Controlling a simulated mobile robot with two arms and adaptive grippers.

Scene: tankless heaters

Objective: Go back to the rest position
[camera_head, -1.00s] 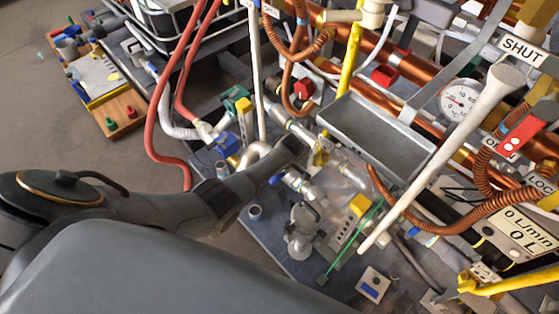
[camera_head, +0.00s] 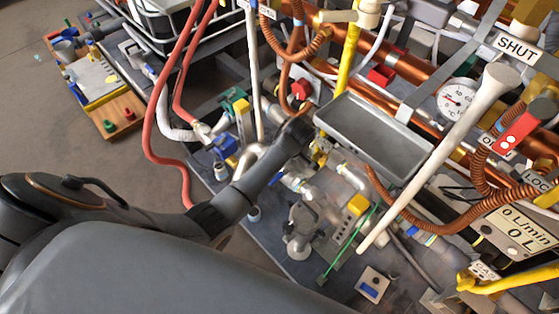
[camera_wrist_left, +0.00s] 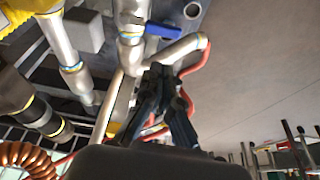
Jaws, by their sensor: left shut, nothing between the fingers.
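My left arm comes in from the left in the head view, and its dark wrist end (camera_head: 294,134) is over the pipework, just left of the grey metal tray (camera_head: 372,136). The fingers are hard to make out there. In the left wrist view my left gripper (camera_wrist_left: 165,75) shows as dark fingers drawn together, with nothing held between them. Silver pipes and a blue-handled valve (camera_wrist_left: 163,31) are behind the fingers; I cannot tell whether they touch. My right gripper is in neither view.
Red hoses (camera_head: 150,130) hang close to the left arm. A white rod (camera_head: 440,160), copper pipes, a gauge (camera_head: 457,99) and yellow pipes crowd the right. A wooden board (camera_head: 119,112) lies at the upper left. Bare floor (camera_head: 60,150) is open on the left.

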